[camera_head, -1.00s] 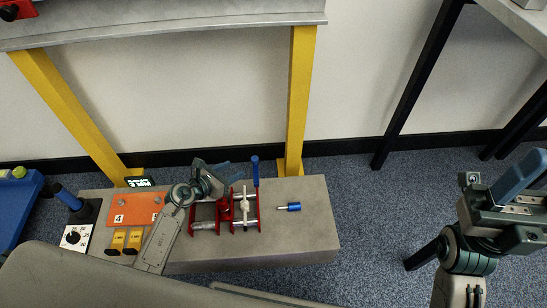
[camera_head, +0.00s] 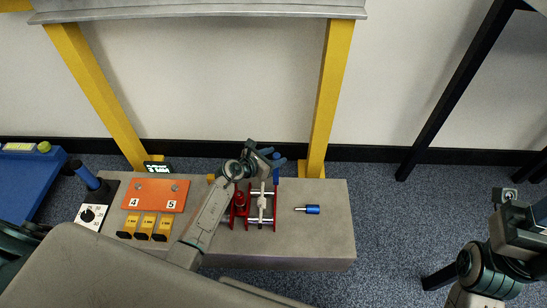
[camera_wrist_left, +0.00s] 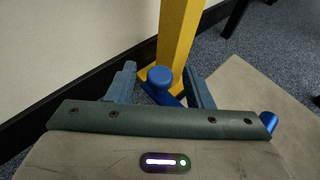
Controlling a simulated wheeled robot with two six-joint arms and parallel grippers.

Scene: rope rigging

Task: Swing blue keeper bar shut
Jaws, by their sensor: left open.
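The blue keeper bar (camera_head: 276,168) stands out from the back of the red rigging fixture (camera_head: 274,208) on the grey bench. My left gripper (camera_head: 273,158) is open right at the bar's end and partly covers it in the head view. In the left wrist view, the bar's round blue end (camera_wrist_left: 160,76) lies between the two open fingers (camera_wrist_left: 163,85), with a gap to each finger visible. My right gripper (camera_head: 530,220) is at the right edge, cut off by the frame, away from the bench.
A blue-handled pin (camera_head: 312,210) lies on the bench right of the fixture. A yellow post (camera_head: 331,95) rises close behind the bar.

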